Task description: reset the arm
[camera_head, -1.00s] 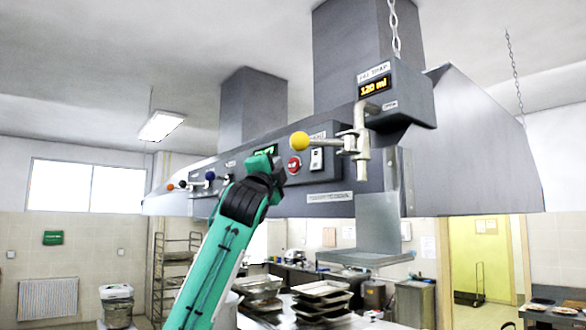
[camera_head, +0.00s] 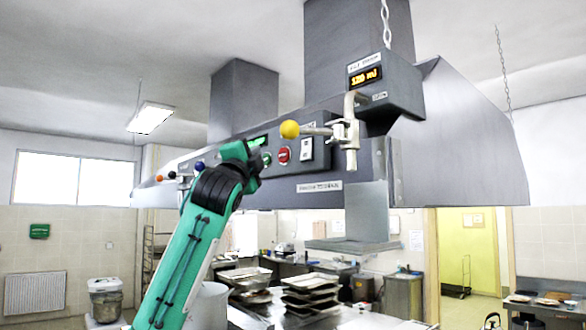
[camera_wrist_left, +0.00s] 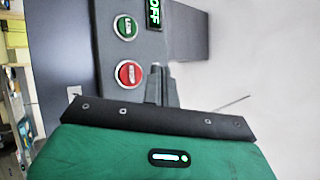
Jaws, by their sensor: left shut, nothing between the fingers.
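My left arm (camera_head: 190,255), green and black, reaches up from the bottom left in the head view. Its left gripper (camera_head: 257,165) is in front of the grey hood's control panel, just left of the red button (camera_head: 284,155) and the green button (camera_head: 266,159). In the left wrist view the fingers (camera_wrist_left: 157,84) are shut and empty, beside the panel. The red button (camera_wrist_left: 128,74), the green button (camera_wrist_left: 125,27) and a green lit display reading OFF (camera_wrist_left: 154,13) show there uncovered. My right gripper is not in view.
A tap lever with a yellow ball (camera_head: 289,129) sticks out from the hood, right of my gripper. A metal plate (camera_head: 352,244) hangs below it. Stacked trays (camera_head: 312,282) stand on the counter underneath. Open air lies left of my arm.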

